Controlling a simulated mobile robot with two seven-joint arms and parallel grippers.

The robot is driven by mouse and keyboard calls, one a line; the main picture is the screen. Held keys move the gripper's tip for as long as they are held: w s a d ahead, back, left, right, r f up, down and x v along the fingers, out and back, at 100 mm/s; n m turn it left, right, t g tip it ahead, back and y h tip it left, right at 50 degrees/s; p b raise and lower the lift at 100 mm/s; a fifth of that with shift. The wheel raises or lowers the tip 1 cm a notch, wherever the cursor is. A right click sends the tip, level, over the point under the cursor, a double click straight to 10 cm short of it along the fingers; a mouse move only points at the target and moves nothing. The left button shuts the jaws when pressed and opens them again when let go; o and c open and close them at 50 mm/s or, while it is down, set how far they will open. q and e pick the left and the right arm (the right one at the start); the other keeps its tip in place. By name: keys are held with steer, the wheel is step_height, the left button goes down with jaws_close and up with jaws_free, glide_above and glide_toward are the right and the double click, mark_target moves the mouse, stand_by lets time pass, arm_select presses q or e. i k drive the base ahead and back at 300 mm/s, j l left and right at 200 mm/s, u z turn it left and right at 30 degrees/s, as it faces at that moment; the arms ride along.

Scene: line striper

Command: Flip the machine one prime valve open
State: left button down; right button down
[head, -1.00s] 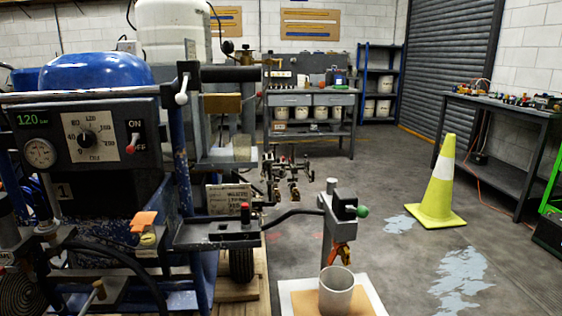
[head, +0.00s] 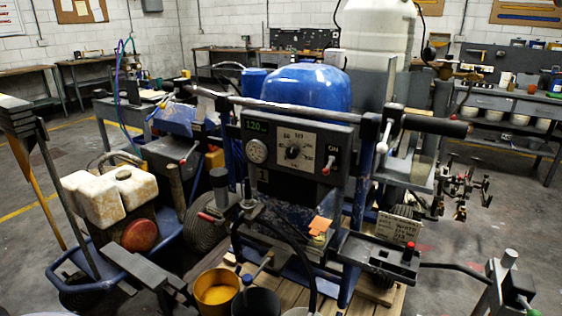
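Machine one (head: 330,140), a line striper marked "1", stands in the middle of the head view. It has a blue rounded cover (head: 308,86), a lit green display, a round gauge, a dial and a red ON/OFF switch (head: 328,166). A small orange handle (head: 320,225) on a pale yellowish body sits low on its front and looks like the prime valve. I cannot tell its exact setting. A black hose curves down just left of it. Neither of my grippers shows in the head view.
A second machine with a blue tub and whitish containers (head: 110,195) stands at left. A yellow-filled bucket (head: 216,290) and a dark bucket (head: 256,302) stand in front of machine one. A tray with a red knob (head: 408,247) juts out at right.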

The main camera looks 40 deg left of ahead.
mark_target(205, 217)
steer(key=u, duration=1.65)
